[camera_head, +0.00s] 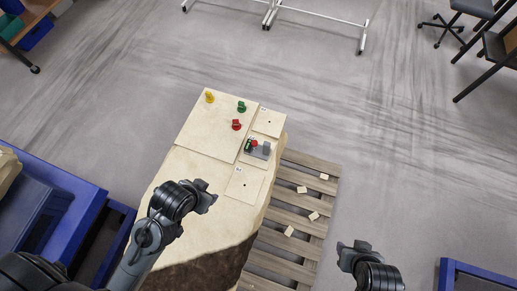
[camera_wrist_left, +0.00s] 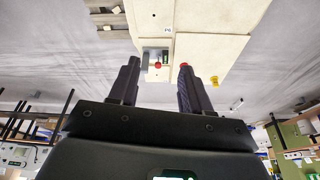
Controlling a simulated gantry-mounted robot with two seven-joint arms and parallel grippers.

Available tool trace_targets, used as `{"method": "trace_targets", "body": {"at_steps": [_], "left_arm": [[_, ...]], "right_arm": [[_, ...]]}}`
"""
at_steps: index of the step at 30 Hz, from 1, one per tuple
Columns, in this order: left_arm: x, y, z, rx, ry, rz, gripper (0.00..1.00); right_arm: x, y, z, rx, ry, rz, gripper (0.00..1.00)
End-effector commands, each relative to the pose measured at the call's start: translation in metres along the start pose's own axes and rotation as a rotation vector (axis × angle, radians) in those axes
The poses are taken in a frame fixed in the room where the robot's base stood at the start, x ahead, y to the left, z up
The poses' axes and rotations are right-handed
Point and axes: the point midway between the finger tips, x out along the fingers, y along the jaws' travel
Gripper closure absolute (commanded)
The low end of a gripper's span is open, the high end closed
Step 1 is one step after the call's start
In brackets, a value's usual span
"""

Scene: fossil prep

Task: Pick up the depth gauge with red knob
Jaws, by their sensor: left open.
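A small red-knobbed piece (camera_head: 236,125), which looks like the depth gauge, stands on the large beige plate on the stone block. Yellow (camera_head: 209,97) and green (camera_head: 241,107) knobbed pieces stand near it on the same plate. My left gripper (camera_head: 207,193) is open and empty, above the block and nearer to me than the red knob. In the left wrist view, the fingers (camera_wrist_left: 157,78) are apart, and a red knob (camera_wrist_left: 184,65) shows just past the right finger's tip, its lower part hidden. My right gripper (camera_head: 351,247) is right of the pallet, touching nothing; its jaw gap is unclear.
A grey holder (camera_head: 258,150) with red and green parts sits right of the red-knobbed piece, between two small plates. The stone block (camera_head: 220,220) rests on a wooden pallet (camera_head: 290,220) with several small tiles. Blue bench frames (camera_head: 85,190) stand at left.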

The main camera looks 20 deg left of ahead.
Motion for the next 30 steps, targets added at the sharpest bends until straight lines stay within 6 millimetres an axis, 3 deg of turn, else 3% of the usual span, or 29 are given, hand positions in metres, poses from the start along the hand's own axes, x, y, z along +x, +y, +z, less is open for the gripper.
{"method": "trace_targets", "body": {"at_steps": [7, 10, 22, 26, 30], "left_arm": [[0.000, 0.000, 0.000, 0.000, 0.000, -0.001, 0.53], [0.000, -0.001, 0.000, 0.001, -0.001, -0.001, 0.68], [0.001, -0.001, -0.001, -0.052, 0.006, -0.003, 0.68], [0.000, 0.000, -0.021, -0.197, 0.112, 0.010, 0.68], [0.020, 0.010, -0.052, -0.423, 0.286, 0.087, 0.68]], "right_arm": [[0.000, -0.002, -0.001, 0.006, 0.002, -0.006, 0.57], [0.000, -0.002, -0.001, 0.007, 0.002, -0.007, 0.57], [0.000, -0.002, -0.001, 0.007, 0.002, -0.007, 0.57], [0.000, -0.002, 0.000, 0.004, 0.001, -0.005, 0.57], [0.000, 0.001, 0.000, -0.002, 0.000, 0.002, 0.57]]}}
